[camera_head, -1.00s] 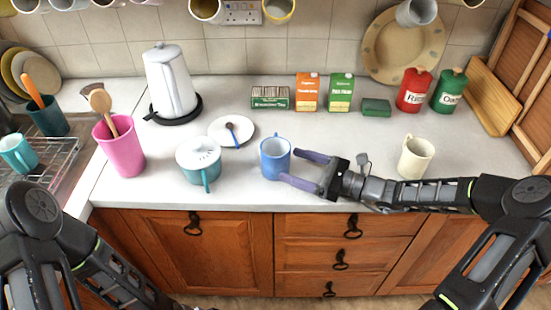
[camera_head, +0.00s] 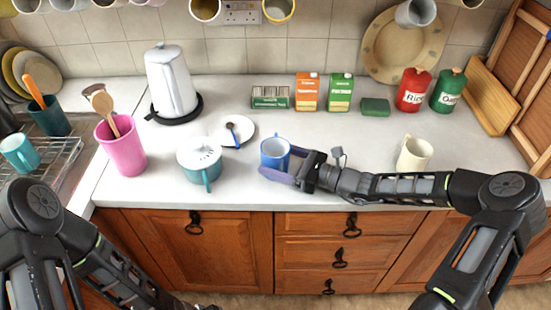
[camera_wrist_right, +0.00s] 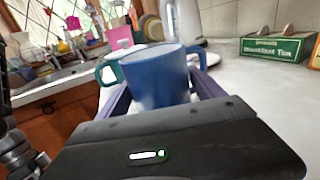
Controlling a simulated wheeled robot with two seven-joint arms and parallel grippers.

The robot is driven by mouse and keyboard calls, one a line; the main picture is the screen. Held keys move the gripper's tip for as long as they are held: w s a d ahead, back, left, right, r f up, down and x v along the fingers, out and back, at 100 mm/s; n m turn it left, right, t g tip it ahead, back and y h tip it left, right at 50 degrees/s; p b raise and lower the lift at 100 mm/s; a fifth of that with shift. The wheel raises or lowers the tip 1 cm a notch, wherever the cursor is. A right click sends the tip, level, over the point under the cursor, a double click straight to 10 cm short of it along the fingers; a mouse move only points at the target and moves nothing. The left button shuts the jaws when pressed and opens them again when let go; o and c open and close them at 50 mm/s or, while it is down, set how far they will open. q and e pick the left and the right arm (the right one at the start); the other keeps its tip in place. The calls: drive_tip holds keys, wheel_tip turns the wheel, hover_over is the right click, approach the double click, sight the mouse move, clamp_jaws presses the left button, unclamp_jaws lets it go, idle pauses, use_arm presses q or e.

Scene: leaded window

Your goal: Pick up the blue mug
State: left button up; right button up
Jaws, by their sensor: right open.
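The blue mug (camera_head: 274,152) stands upright on the white counter near its front edge. My right gripper (camera_head: 279,165) reaches in from the right, low at the counter, with its fingers on either side of the mug. In the right wrist view the blue mug (camera_wrist_right: 156,76) stands between the two purple fingers of the right gripper (camera_wrist_right: 158,92). The jaws are open, and whether either finger touches the mug cannot be told. My left arm shows at the lower left, but its gripper is out of view.
A teal lidded cup (camera_head: 199,160) stands left of the mug, with a small plate and spoon (camera_head: 232,130) behind. A cream mug (camera_head: 414,154) stands behind my right arm. A pink holder (camera_head: 121,147), kettle (camera_head: 171,82) and tea box (camera_head: 270,97) stand farther off.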

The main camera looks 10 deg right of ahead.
drive_tip(key=shift+c, duration=0.4)
drive_tip(key=c, duration=1.4)
drive_tip(key=shift+r, duration=0.15)
wheel_tip(320, 180, up, 10)
drive_tip(key=shift+f+b, duration=0.1)
drive_tip(key=shift+b, duration=0.4)
